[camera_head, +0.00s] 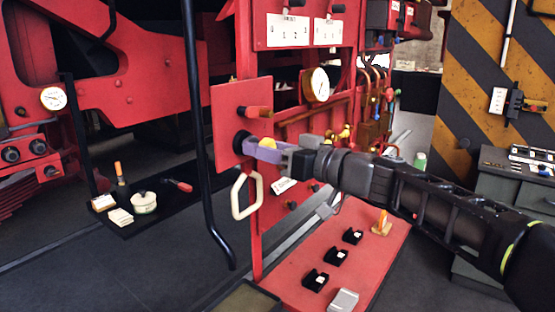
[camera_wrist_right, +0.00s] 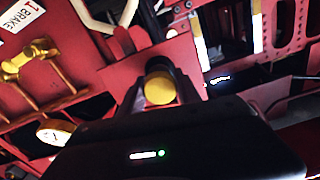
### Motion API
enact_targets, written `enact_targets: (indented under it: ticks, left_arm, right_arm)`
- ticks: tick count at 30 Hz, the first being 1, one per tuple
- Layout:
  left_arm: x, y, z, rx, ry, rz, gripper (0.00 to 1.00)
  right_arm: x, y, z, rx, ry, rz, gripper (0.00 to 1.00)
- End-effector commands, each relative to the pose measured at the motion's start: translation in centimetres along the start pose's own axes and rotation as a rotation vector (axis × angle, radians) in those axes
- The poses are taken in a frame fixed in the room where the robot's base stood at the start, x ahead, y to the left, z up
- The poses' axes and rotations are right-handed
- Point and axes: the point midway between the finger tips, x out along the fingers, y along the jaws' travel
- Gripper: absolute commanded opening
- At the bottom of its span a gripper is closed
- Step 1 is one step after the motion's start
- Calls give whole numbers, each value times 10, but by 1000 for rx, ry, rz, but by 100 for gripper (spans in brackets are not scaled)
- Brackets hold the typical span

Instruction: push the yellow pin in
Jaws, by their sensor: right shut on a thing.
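The yellow pin (camera_wrist_right: 159,90) shows in the right wrist view as a round yellow end between my fingers. In the head view only a bit of yellow (camera_head: 268,143) shows at the fingers. My right gripper (camera_head: 262,151) is shut on it, in front of a square red plate (camera_head: 226,128). A dark round fitting (camera_head: 241,142) on the plate is just beyond the fingertips. How deep the pin sits is hidden by the fingers. My left gripper is not in view.
A cream loop handle (camera_head: 244,196) hangs below. A black upright rail (camera_head: 196,120) stands to the left. A red bench top (camera_head: 335,250) with small black holders lies below my arm.

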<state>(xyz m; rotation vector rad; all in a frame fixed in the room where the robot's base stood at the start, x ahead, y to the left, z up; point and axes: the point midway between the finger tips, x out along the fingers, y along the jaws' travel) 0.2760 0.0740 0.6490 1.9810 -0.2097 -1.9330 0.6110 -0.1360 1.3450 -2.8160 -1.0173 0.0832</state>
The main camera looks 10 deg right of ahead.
Motion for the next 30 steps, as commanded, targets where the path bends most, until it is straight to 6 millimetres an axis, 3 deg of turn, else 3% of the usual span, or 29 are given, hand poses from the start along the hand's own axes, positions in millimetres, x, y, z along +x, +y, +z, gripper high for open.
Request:
enact_targets:
  ticks: [3,11,12,18,30]
  left_arm:
    - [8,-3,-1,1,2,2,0]
    - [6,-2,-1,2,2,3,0]
    - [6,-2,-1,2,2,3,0]
    - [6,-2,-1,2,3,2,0]
    - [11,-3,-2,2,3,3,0]
  right_arm:
    - [14,0,2,0,4,1,0]
    - [14,0,-1,1,4,3,0]
    - [14,0,-1,1,4,3,42]
    - [14,0,-1,1,4,2,58]
    - [6,0,1,0,4,3,59]
